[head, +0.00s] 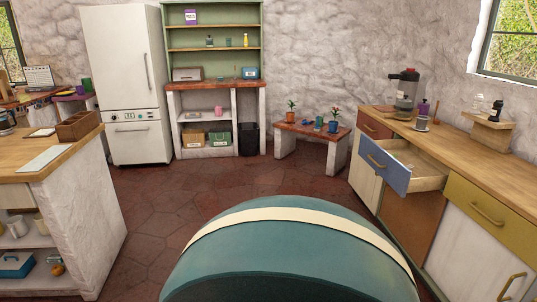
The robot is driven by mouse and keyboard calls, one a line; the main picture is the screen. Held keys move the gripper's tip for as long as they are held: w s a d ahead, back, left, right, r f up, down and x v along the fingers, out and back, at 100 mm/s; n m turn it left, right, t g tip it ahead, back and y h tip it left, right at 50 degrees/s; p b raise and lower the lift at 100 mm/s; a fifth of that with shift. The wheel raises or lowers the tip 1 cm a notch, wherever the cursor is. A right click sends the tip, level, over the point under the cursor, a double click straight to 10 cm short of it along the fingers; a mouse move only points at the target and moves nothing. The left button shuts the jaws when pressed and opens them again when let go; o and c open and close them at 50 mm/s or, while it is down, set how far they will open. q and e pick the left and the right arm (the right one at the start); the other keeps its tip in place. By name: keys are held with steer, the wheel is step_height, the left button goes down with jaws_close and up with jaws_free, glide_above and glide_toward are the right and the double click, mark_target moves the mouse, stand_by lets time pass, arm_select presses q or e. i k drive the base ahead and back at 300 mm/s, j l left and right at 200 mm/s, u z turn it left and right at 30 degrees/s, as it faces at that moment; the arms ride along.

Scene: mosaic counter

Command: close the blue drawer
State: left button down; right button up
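The blue drawer (394,174) is in the wooden-topped counter on the right of the head view. It stands open, with its blue front pulled out from the counter over the floor. A brass handle (376,161) is on its front. The light wooden inside of the drawer (430,178) shows, and I see nothing in it. Neither of my grippers is in view.
A yellow drawer (476,205) and a reddish drawer (374,126) flank it, both shut. A low table (311,131) with plants stands behind. The tiled floor (215,190) is clear.

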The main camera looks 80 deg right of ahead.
mark_target(428, 173)
steer(key=z, duration=3.4)
steer(key=i+l+z, duration=0.15)
steer(key=i, duration=0.45)
steer(key=i+z, duration=0.1)
steer(key=i, duration=0.55)
steer(key=i+z, duration=0.15)
steer(key=i, duration=0.45)
steer(key=i+j+z, duration=0.15)
steer(key=i, duration=0.5)
steer(key=i+j+z, duration=0.1)
steer(key=i, duration=0.5)
